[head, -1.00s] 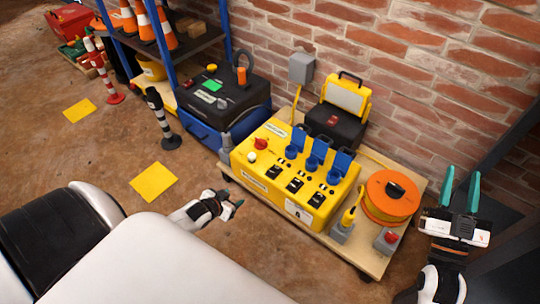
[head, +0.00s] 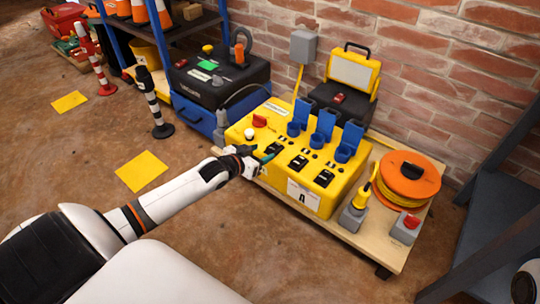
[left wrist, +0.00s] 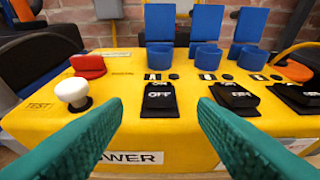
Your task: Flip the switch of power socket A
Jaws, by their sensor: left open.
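The yellow power box (head: 262,133) stands on a wooden board. It has several blue sockets with raised lids and a row of black switches along its front. The left black switch (left wrist: 160,99) reads OFF in the left wrist view and lies straight ahead between my fingers. The middle switch (left wrist: 234,97) and right switch (left wrist: 297,98) sit to its right; their words are hard to read. My left gripper (head: 258,156) is open and empty at the box's front left edge; its teal fingers (left wrist: 160,112) show no contact with the switch. My right gripper is out of view.
A red knob (left wrist: 88,66) and white knob (left wrist: 72,92) sit left of the switches. An orange cable reel (head: 408,180) and a grey box with a red button (head: 404,227) stand on the board's right. A brick wall is behind.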

